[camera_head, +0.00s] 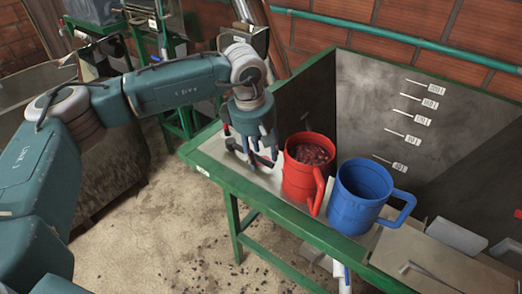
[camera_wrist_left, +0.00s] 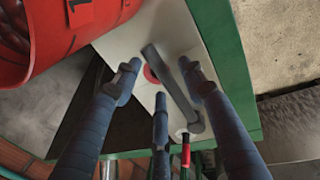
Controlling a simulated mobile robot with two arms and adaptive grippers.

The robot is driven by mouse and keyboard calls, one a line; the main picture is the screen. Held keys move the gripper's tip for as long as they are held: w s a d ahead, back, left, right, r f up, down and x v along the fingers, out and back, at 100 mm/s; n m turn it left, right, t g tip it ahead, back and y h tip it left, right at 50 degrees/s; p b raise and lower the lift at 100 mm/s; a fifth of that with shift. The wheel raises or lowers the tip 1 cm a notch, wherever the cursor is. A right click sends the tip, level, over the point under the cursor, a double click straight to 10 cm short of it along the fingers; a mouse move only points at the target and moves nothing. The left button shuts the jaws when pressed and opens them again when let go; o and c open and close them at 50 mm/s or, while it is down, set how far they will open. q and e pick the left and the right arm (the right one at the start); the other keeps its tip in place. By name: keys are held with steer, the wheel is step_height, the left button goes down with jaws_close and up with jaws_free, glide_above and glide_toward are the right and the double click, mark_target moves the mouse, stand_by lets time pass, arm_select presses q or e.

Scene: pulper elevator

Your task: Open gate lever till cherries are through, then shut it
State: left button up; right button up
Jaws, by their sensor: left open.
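My left gripper (camera_head: 264,155) reaches down over the left end of the green-framed table, just left of the red mug (camera_head: 300,178). In the left wrist view its fingers (camera_wrist_left: 160,82) are spread and empty, around a grey bent bar (camera_wrist_left: 180,92) that looks like the gate lever. I cannot tell whether they touch it. A red-tipped piece (camera_wrist_left: 186,154) shows by its lower end, and a red disc (camera_wrist_left: 152,75) lies behind. The red mug holds dark red cherries (camera_head: 312,154); its side also shows in the left wrist view (camera_wrist_left: 62,38). My right gripper is out of view.
A blue mug (camera_head: 364,196) stands right of the red one. Tall grey panels (camera_head: 390,100) with several tags rise behind the mugs. Green-framed machinery (camera_head: 165,55) stands at the back left.

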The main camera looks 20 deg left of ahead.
arm_select(q)
steer(key=shift+c, duration=1)
jaws_close()
steer(key=shift+w, duration=0.1)
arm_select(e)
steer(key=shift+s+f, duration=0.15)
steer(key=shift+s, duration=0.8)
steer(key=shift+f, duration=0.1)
